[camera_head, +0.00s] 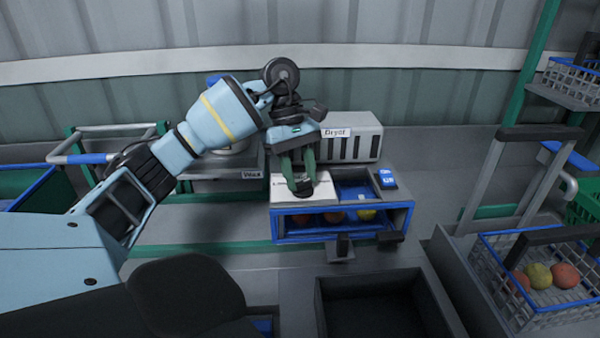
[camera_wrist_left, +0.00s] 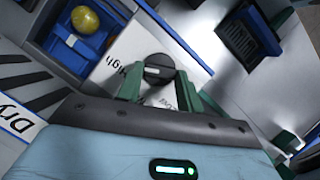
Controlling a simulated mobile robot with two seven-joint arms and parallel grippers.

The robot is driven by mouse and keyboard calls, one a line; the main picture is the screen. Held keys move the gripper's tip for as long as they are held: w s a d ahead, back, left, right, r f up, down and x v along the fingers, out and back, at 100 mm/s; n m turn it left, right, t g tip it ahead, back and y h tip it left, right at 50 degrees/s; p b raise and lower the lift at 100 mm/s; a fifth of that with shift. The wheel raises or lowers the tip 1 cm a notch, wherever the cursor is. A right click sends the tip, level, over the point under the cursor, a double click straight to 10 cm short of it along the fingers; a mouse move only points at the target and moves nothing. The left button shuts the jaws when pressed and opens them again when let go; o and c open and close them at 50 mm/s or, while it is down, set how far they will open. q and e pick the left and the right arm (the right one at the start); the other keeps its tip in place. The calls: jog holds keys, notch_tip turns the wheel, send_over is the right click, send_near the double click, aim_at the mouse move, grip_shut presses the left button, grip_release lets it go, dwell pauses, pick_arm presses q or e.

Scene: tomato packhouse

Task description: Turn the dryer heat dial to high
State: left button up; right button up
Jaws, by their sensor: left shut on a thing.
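The heat dial (camera_wrist_left: 160,68) is a dark round knob with a pale mark, on a white panel (camera_wrist_left: 115,57) printed "High" and, in part, "Low". In the head view the dial (camera_head: 304,188) sits at the front of the white panel (camera_head: 325,192), on the dryer (camera_head: 352,135) unit. My left gripper (camera_head: 302,182) reaches down from above, its green fingers shut on the dial. In the left wrist view the fingers (camera_wrist_left: 160,85) stand on either side of the dial. The pale mark's exact setting is hard to tell. My right gripper is not seen.
A blue switch box (camera_head: 386,179) sits right of the panel. Fruit lies in the blue-framed bay (camera_head: 290,236) below. A black bin (camera_head: 322,300) stands in front, and a wire basket of tomatoes (camera_head: 493,262) is at the right. A wash unit (camera_head: 252,174) is at the left.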

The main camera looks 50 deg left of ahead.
pick_arm(q)
jog(key=o, duration=1)
jog(key=shift+r, duration=0.1)
jog(key=shift+a+r, duration=0.15)
jog(key=shift+r, duration=0.15)
jog(key=p+v, duration=0.1)
jog(key=v, duration=0.6)
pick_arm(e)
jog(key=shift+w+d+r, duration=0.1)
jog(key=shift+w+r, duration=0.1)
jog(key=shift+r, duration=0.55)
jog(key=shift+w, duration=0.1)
